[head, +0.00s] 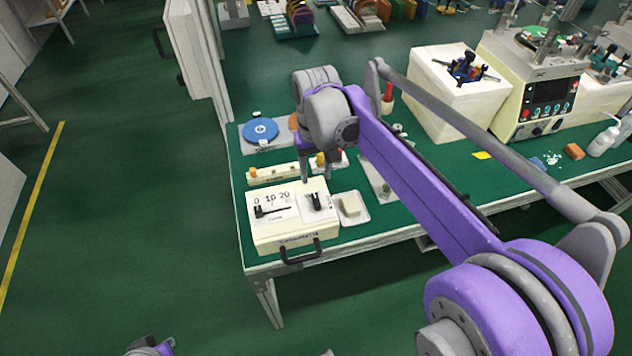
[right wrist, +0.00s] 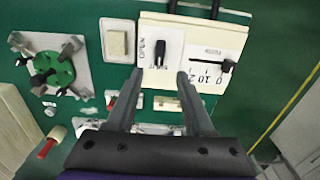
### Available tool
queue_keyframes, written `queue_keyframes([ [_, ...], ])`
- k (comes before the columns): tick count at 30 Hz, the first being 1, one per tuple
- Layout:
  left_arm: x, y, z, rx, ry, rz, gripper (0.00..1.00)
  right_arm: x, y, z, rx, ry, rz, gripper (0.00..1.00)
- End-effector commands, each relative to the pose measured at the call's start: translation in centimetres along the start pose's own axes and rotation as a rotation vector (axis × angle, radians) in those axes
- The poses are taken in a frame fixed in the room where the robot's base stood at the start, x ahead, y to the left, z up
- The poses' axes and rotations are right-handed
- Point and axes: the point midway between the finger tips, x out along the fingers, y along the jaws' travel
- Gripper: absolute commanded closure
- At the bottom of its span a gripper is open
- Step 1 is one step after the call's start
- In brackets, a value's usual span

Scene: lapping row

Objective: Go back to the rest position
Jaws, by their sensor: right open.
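My right gripper (head: 317,172) hangs at the left end of the purple arm, above the back of a cream control box (head: 290,238). In the right wrist view the gripper (right wrist: 160,74) has its two grey fingers apart with nothing held between them. A black switch handle (right wrist: 160,52) beside the word OPEN lies just beyond the fingertips in that view. A black slider (right wrist: 226,66) on a 0-10-20 scale is to its right. I cannot tell the gap between fingers and box.
The box stands on a green-topped table (head: 378,228) near its front left corner. Close by are a small tray (head: 355,216) with a pale block, a blue disc (head: 260,131) and a red-handled tool (head: 388,92). A lapping machine (head: 545,92) stands at right. Floor left is clear.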

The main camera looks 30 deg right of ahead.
Motion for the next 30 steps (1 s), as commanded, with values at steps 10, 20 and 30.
queue_keyframes([
  [10,-0.1,0.0,-0.1,0.000,0.000,0.000,1.00,-1.3,0.0,0.0,0.000,0.000,0.000,0.47],
  [20,-0.1,0.0,-0.1,0.000,0.001,0.000,1.00,-1.3,0.0,0.1,0.000,0.000,0.000,0.47],
  [30,-1.6,0.0,-1.3,0.000,0.008,0.000,1.00,-0.7,-1.9,6.7,-0.083,0.171,-0.015,0.47],
])
